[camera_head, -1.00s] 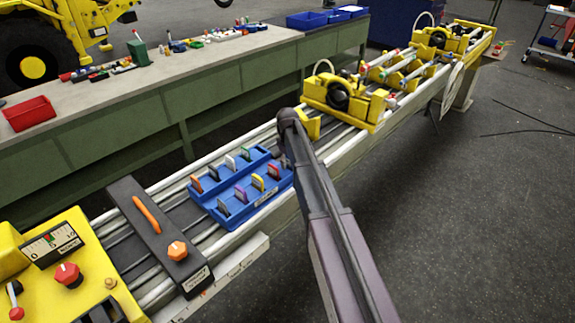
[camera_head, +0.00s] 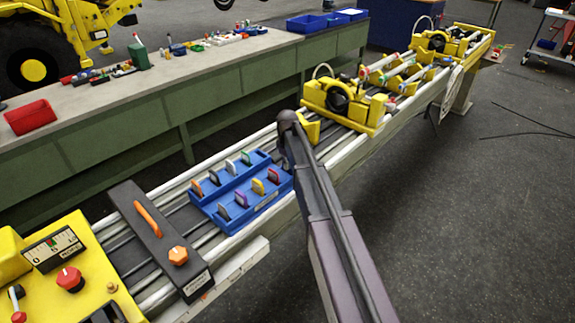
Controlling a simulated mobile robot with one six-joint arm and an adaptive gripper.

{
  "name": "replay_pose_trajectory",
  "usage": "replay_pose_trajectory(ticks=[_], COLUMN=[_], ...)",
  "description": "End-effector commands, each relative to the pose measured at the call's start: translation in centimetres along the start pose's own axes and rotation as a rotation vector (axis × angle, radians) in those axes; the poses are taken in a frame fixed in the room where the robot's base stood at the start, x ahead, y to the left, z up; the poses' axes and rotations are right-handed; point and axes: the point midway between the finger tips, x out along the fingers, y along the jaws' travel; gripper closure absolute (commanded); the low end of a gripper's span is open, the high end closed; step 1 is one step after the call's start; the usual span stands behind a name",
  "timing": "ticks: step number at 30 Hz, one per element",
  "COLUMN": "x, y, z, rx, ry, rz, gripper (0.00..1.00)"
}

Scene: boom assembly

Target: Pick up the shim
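Several thin upright shims stand in two rows in a blue tray (camera_head: 210,207) on the rail bench. The back row holds an orange shim (camera_head: 197,188), a grey one (camera_head: 214,177), a white one (camera_head: 230,167) and a green one (camera_head: 246,158). The front row holds a dark grey shim (camera_head: 224,212), a purple one (camera_head: 241,198), a yellow one (camera_head: 258,187) and a red one (camera_head: 273,175). My dark arm comes up from the bottom, just right of the tray. I cannot make out my gripper.
A black block (camera_head: 160,240) with an orange handle and knob sits left of the tray, beside a yellow control box (camera_head: 75,285). A yellow carriage (camera_head: 340,102) stands farther along the rails. Behind is a green workbench (camera_head: 215,88) with a red bin (camera_head: 31,117).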

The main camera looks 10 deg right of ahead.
Motion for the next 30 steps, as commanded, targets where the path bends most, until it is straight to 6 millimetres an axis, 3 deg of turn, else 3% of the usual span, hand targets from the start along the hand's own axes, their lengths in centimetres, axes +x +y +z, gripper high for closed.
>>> replay_pose_trajectory(ticks=[9, 21, 30], x=[-3.0, -3.4, -3.8], y=[-0.3, -7.2, -10.5], z=[0.3, 7.3, 10.4], rx=[0.000, -0.001, 0.000], ry=[0.000, 0.000, 0.000], rz=[0.000, 0.000, 0.000], gripper=[1.00, 1.00, 1.00])
